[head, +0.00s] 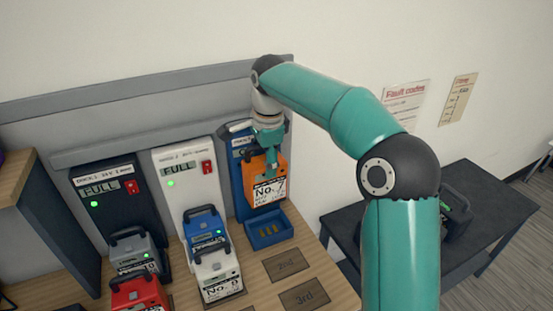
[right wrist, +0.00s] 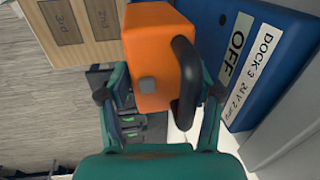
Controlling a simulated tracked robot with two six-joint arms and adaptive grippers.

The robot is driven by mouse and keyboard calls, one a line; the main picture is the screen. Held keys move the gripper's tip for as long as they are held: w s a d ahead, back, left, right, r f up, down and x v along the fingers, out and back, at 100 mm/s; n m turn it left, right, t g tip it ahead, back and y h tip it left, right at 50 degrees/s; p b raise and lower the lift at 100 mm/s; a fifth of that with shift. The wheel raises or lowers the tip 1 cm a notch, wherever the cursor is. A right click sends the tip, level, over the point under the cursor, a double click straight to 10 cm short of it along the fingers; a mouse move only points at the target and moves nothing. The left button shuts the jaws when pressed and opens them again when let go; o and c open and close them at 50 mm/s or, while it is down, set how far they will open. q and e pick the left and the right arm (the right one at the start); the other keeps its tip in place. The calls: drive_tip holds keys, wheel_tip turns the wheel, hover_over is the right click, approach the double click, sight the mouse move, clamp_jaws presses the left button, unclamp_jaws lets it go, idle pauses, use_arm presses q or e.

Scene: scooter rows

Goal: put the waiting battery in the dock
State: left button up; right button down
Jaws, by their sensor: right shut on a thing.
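The orange battery (head: 264,192), labelled No. 7, is held upright in front of the blue Dock 3 (head: 237,187). It hangs above the dock's blue tray (head: 287,224), whose gold contacts show below it. My right gripper (head: 268,148) is shut on the battery near its top. In the right wrist view, the gripper's fingers (right wrist: 160,92) flank the orange battery (right wrist: 152,45) and its black handle. Dock 3 (right wrist: 215,20) reads OFF there. My left gripper is in neither view.
A black dock (head: 130,205) and a white dock (head: 188,185) to the left both read FULL with green lights. Grey, red, blue and white batteries stand before them. Wooden bench marks 2nd (head: 286,265) and 3rd (head: 305,297) are bare. A dark table (head: 470,200) stands right.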

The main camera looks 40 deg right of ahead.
sight(267, 191)
drive_tip(key=f, duration=0.1)
drive_tip(key=w+d+f+p, duration=0.1)
drive_tip(key=f, duration=0.1)
drive_tip(key=w+f+p, duration=0.1)
drive_tip(key=shift+d+f, duration=0.2)
drive_tip(key=shift+d, duration=0.1)
drive_tip(key=shift+s+d+f, duration=0.1)
drive_tip(key=shift+d+f, duration=0.1)
drive_tip(key=shift+f, duration=0.4)
wheel_tip(267, 191, down, 6)
drive_tip(key=b, duration=0.5)
drive_tip(key=shift+f, duration=0.25)
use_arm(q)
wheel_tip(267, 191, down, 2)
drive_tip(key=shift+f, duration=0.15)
use_arm(e)
drive_tip(key=shift+f, duration=0.15)
drive_tip(key=shift+s, duration=0.2)
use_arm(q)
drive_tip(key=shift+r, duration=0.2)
use_arm(e)
drive_tip(key=shift+w, duration=0.1)
